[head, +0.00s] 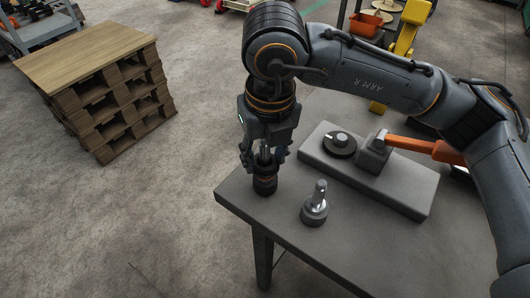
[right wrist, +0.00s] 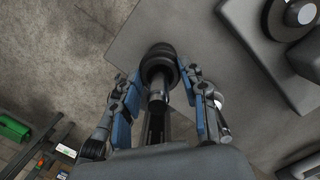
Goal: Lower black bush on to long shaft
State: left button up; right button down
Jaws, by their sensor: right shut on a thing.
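In the right wrist view the black bush (right wrist: 159,58) sits between the tips of the blue-edged fingers (right wrist: 161,78). A grey metal shaft (right wrist: 157,90) runs up from the bush's middle between the fingers, in line with it; the bush appears to be around it. The shaft's lower end is hidden, and I cannot tell how low the bush sits. My left gripper is not in view.
A short grey shaft on a round base (head: 315,207) stands to the right on the table (head: 370,238). Behind it a grey plate (head: 410,195) carries a black disc (head: 339,145) and a block with an orange handle (head: 409,145). A pallet stack (head: 95,95) stands on the floor.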

jog(key=shift+c, duration=0.4)
grip_release()
dwell(0.5)
notch_tip(320, 180, up, 9)
jog(key=s+p, duration=0.1)
jog(key=p, duration=0.3)
jog(key=shift+d+p, duration=0.15)
jog(key=shift+p, duration=0.15)
dwell(0.6)
dwell(0.8)
